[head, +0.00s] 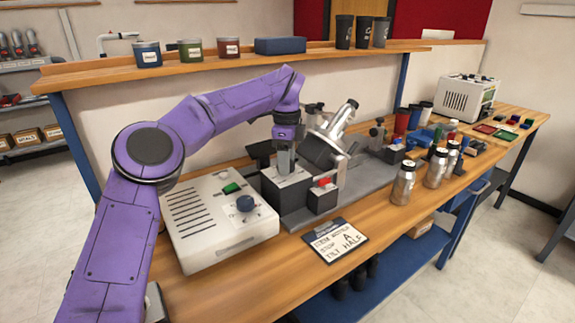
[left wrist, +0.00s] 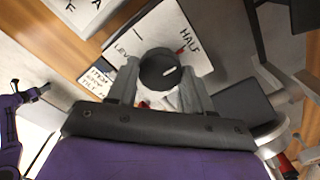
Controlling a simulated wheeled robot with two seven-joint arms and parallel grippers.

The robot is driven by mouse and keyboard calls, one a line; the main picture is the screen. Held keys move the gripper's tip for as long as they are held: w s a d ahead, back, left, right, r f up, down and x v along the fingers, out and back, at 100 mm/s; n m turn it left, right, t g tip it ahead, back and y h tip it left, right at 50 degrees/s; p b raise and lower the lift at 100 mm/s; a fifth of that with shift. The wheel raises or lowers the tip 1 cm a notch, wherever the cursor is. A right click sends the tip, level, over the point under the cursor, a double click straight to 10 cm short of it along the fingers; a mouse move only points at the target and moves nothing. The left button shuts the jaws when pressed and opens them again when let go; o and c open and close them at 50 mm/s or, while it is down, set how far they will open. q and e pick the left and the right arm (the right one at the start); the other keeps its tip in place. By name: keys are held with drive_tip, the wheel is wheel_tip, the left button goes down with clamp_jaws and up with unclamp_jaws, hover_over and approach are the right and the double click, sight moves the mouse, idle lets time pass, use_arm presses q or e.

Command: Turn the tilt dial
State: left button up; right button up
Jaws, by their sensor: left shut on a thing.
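The tilt dial is a round dark knob (left wrist: 158,70) with a white pointer line, on a pale plate lettered LEVEL on the left and HALF on the upper right in the left wrist view. Its pointer aims to the right and slightly up, below a red mark near HALF. My left gripper (left wrist: 158,88) is shut on the dial, one finger on each side. In the head view my left gripper (head: 285,162) points down onto the dark box (head: 286,190) at the fixture; there its fingers hide the dial.
A tilted silver-and-black fixture (head: 330,138) stands right behind the box. A smaller box with a red button (head: 322,196) is beside it. A white control unit (head: 215,222) is at left. A card (head: 335,241) reading TILT HALF lies in front. Silver bottles (head: 403,184) stand to the right.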

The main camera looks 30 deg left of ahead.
use_arm(q)
drive_tip(key=shift+a, duration=0.1)
idle(0.5)
drive_tip(key=o, duration=1)
drive_tip(key=shift+s+a, duration=0.1)
drive_tip(key=shift+o, duration=0.2)
drive_tip(key=shift+r, duration=0.25)
wheel_tip(320, 180, up, 10)
drive_tip(key=p, duration=0.3)
drive_tip(key=shift+p, duration=0.3)
